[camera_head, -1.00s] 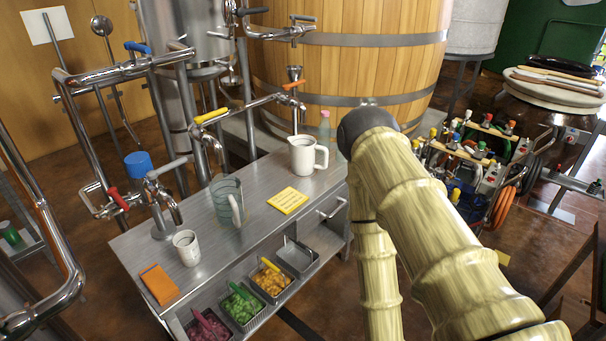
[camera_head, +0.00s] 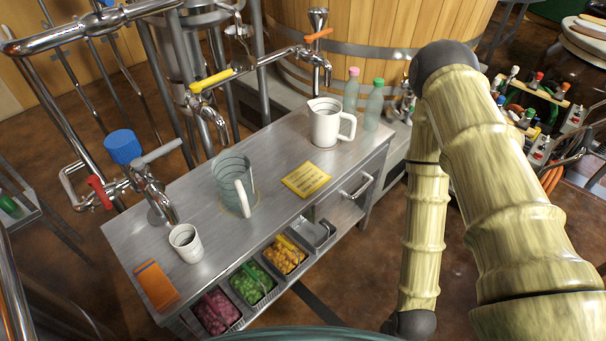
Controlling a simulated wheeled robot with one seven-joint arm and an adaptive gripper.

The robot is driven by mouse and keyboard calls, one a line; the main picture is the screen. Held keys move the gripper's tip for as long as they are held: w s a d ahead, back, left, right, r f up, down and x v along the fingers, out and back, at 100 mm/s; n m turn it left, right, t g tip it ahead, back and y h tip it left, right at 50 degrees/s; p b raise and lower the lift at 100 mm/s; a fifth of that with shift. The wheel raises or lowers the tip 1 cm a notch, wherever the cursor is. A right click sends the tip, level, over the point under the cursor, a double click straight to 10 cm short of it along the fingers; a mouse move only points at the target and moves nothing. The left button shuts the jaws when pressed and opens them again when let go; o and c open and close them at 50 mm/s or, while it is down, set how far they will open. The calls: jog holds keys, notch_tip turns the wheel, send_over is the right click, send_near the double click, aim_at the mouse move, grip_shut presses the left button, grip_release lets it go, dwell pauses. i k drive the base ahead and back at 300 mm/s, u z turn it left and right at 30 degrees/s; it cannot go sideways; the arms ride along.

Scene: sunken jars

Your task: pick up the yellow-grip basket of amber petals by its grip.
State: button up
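The basket of amber petals (camera_head: 283,260) sits on the lower shelf under the steel counter, with its yellow grip (camera_head: 291,246) lying slanted across the top. To its left on the shelf are a basket of green pieces (camera_head: 250,288) with a green grip and a basket of magenta pieces (camera_head: 215,315) with a pink grip. The counter edge is just above and behind the baskets. My arm comes in from the right, bends at the top and hangs down to the right of the counter. My gripper is not visible.
An empty tray (camera_head: 318,234) is right of the amber basket. Floor (camera_head: 350,270) is open in front.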

aim_at(285, 256)
jog(key=k, duration=1.25)
jog(key=i, duration=0.8)
jog(key=u, duration=0.5)
